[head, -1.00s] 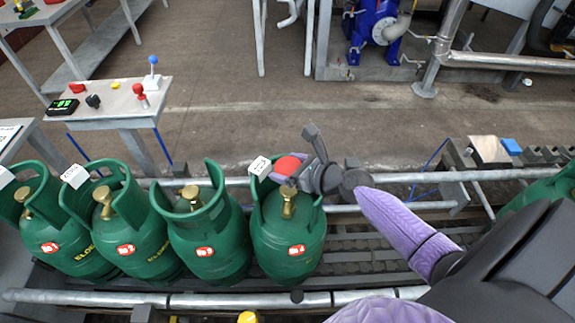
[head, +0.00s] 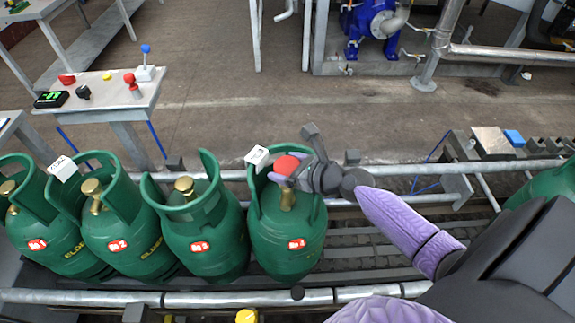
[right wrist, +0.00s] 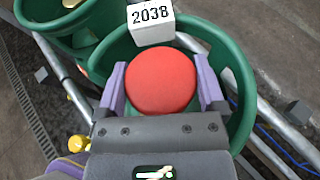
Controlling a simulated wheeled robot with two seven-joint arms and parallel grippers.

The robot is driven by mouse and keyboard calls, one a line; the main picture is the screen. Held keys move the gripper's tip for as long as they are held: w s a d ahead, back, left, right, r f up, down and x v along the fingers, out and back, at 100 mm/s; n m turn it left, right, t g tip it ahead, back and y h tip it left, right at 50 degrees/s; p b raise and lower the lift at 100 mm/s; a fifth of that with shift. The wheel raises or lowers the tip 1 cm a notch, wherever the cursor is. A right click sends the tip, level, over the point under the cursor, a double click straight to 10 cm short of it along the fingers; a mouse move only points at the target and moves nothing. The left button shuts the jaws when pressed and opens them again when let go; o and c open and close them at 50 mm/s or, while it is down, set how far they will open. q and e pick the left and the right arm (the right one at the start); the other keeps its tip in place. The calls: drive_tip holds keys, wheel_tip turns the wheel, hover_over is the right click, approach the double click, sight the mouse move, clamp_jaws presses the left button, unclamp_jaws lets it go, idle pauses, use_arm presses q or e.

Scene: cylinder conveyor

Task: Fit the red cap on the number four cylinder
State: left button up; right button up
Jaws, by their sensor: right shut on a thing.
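The number four cylinder (head: 285,250) is the rightmost green cylinder of the row in the head view, upright with a red label on its front. Its brass valve (head: 287,200) shows inside the open collar. My right gripper (head: 285,178) is shut on the red cap (head: 288,164), at the collar above the valve. In the right wrist view the cap (right wrist: 161,82) sits between the two purple fingers, with the green collar (right wrist: 240,110) around it. The cap hides the valve there, so I cannot tell whether they touch. My left gripper is not in view.
More green cylinders (head: 202,245) stand close on the left. A white tag (head: 257,155) marked 2038 sits on the collar rim beside the cap. Metal rails (head: 350,295) run along the conveyor. A control table (head: 110,90) stands at the back left.

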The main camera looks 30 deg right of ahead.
drive_tip(key=o, duration=0.9)
drive_tip(key=shift+c, duration=0.2)
drive_tip(key=shift+o, duration=0.3)
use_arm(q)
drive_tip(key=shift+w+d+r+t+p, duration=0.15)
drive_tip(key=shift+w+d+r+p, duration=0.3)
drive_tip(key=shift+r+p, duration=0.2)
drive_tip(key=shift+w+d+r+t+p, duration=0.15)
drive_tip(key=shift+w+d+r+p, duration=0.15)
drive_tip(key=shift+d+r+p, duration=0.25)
use_arm(e)
drive_tip(key=v, duration=1)
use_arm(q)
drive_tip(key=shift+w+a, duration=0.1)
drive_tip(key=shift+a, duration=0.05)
